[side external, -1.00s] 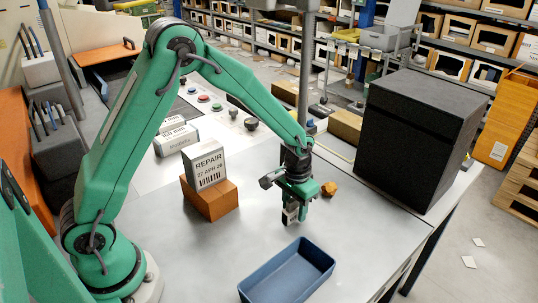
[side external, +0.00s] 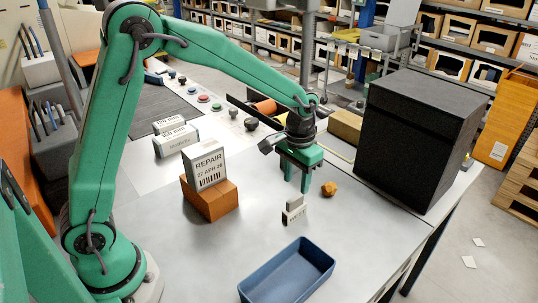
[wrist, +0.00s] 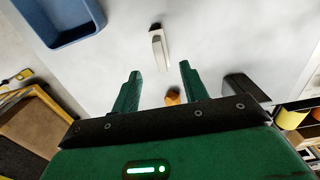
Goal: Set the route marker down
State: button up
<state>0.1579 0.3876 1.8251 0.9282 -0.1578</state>
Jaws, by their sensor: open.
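The small pale grey and white block that appears to be the route marker (side external: 293,210) stands on the bare metal tabletop, between the blue tray and the orange lump. It also shows in the wrist view (wrist: 158,46), ahead of my fingertips. My gripper (side external: 297,182) is open and empty, raised above and behind the marker in the side view. In the wrist view its two green fingers (wrist: 160,72) are spread apart, and nothing is between their tips. The marker is clear of both fingers.
A blue tray (side external: 325,263) lies at the front. An orange lump (side external: 329,188) sits right of my gripper. A large black box (side external: 416,145) stands at the right.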

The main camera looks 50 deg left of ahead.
aim_at(293, 198)
jog(key=shift+r, duration=1.25)
jog(key=s+a+r+t, duration=0.3)
jog(key=s+a+r, duration=0.1)
jog(key=s+r, duration=0.6)
jog(key=s+a+r+t, duration=0.1)
jog(key=s+a+t, duration=0.1)
jog(key=s, duration=0.9)
jog(key=shift+s+a+t, duration=0.3)
jog(key=shift+a, duration=0.2)
